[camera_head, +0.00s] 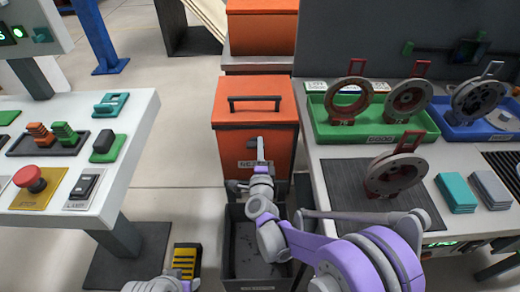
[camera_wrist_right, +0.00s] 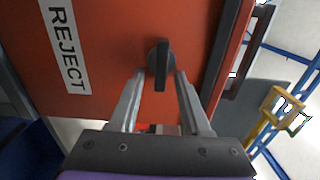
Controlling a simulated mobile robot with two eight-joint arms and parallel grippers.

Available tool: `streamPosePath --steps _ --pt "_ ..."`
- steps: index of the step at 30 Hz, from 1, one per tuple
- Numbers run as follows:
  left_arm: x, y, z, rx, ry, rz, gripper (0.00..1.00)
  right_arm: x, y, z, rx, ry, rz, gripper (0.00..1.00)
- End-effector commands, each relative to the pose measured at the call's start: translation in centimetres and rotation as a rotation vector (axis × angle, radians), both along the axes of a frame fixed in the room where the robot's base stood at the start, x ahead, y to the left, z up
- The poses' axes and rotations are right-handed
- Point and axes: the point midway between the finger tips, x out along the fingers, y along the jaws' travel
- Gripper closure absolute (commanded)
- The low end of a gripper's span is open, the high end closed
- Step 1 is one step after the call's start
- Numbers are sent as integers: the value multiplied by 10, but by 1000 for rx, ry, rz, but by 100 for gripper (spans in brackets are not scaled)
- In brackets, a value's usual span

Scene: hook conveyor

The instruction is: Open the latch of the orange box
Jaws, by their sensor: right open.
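The orange box (camera_head: 230,142) stands in the middle of the head view, with a black bar handle on its lid and a label on its front. In the right wrist view its orange front (camera_wrist_right: 110,40) fills much of the picture, with a white REJECT label (camera_wrist_right: 63,45). The dark latch (camera_wrist_right: 160,62) is a round knob with a narrow bar. My right gripper (camera_head: 260,146) is at the box front. In the wrist view its open fingers (camera_wrist_right: 159,76) lie on either side of the latch bar, with gaps visible.
A dark open bin (camera_head: 233,250) is below the box front. A white table (camera_head: 125,140) with buttons stands left. The right bench (camera_head: 320,185) holds a green tray (camera_head: 322,128) with round metal parts. Another orange box (camera_head: 262,30) is behind.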

Motion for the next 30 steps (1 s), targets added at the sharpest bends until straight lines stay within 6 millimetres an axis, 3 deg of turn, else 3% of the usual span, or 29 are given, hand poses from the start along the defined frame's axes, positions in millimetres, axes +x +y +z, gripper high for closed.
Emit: streamPosePath --steps 5,18,30 --pt "0 0 2 0 -1 0 50 -17 1 1 1 0 2 52" --pt "-1 0 9 0 -3 0 50 -97 1 0 1 0 2 52" --pt "-1 0 10 0 -3 0 50 -108 0 0 1 0 0 52"
